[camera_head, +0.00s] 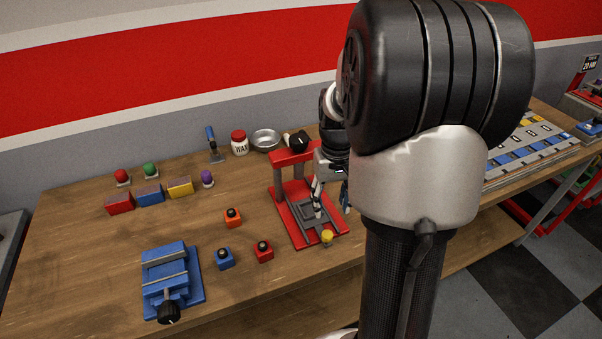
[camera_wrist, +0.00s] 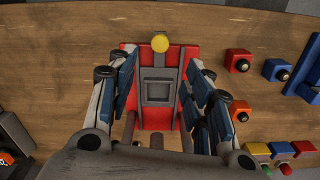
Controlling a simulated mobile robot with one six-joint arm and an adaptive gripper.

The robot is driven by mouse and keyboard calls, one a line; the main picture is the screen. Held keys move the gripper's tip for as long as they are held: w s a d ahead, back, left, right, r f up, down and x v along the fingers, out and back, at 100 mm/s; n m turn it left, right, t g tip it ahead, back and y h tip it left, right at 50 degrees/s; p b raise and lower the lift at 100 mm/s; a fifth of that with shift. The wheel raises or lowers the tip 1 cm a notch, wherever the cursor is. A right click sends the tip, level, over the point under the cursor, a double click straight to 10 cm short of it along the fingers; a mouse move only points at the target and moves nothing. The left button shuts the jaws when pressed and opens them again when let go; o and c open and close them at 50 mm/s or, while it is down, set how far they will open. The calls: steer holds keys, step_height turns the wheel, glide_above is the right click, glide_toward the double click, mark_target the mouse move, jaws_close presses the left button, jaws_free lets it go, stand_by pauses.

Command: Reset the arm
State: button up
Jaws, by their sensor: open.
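My gripper (camera_head: 331,197) points down in front of the red press (camera_head: 292,224) on the wooden workbench. In the wrist view my gripper (camera_wrist: 158,84) is open, with blue-padded fingers to either side of the press's grey square seat (camera_wrist: 157,92). Nothing is held between the fingers. The seat looks empty. I cannot tell how far the fingertips are above the press base. My arm stands large in the head view and hides part of the bench behind it.
Blue vise (camera_head: 170,275), orange block (camera_head: 233,217), blue block (camera_head: 225,259) and red block (camera_head: 263,251) lie left of the press. Coloured bins (camera_head: 150,195), a wax jar (camera_head: 239,143) and a metal bowl (camera_head: 266,139) stand behind. Bare wood shows at front left.

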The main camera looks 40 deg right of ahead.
steer(key=s+a+r+n+t, duration=0.2)
steer(key=s+a+r+n, duration=0.15)
steer(key=a+r, duration=0.85)
steer(key=s+a+n+t, duration=0.1)
steer(key=s+a+t, duration=0.1)
steer(key=s+a, duration=0.7)
steer(key=shift+s+a+t, duration=0.3)
steer(key=shift+a, duration=0.7)
